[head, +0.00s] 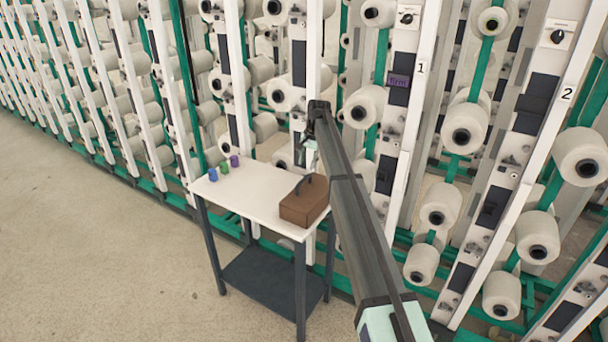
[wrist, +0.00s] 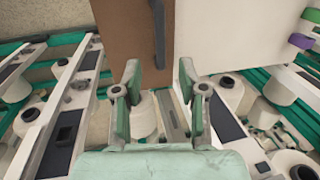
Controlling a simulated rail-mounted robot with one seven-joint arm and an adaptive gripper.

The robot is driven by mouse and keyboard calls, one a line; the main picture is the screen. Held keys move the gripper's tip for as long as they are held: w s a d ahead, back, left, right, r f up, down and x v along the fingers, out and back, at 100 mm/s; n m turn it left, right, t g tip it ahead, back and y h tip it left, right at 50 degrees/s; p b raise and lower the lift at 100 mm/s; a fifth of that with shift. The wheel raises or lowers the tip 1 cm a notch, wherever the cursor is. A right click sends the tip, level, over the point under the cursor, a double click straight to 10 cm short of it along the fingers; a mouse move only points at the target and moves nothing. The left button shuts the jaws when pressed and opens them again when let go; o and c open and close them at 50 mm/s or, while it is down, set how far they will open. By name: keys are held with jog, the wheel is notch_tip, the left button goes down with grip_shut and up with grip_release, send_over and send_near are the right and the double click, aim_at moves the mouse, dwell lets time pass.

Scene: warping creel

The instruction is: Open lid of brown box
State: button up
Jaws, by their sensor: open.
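The brown box (head: 303,205) stands at the right end of a small white table (head: 240,190). Its lid looks closed, with a dark handle (head: 303,184) arched on top. In the wrist view the brown box (wrist: 125,35) fills the top middle, with the dark handle (wrist: 158,35) along its right part. My gripper (head: 309,158) is above and behind the box in the head view. In the wrist view my gripper (wrist: 160,85) has its two green fingers spread apart with nothing between them, near the box's edge. No contact with the handle shows.
Blue (head: 213,174), green (head: 224,167) and purple (head: 234,161) small objects stand at the table's left end. The middle of the tabletop is clear. Creel frames with white yarn bobbins (head: 363,107) rise close behind the table. Open floor (head: 90,240) lies at the left.

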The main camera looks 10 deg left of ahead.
aim_at(304, 180)
jog(key=f, duration=0.2)
jog(key=a+f+p, duration=0.1)
jog(key=f, duration=0.2)
jog(key=f+p, duration=0.1)
jog(key=f, duration=0.1)
jog(key=shift+w+a+f, duration=0.25)
jog(key=shift+w+f, duration=0.05)
jog(key=shift+f, duration=0.1)
grip_shut()
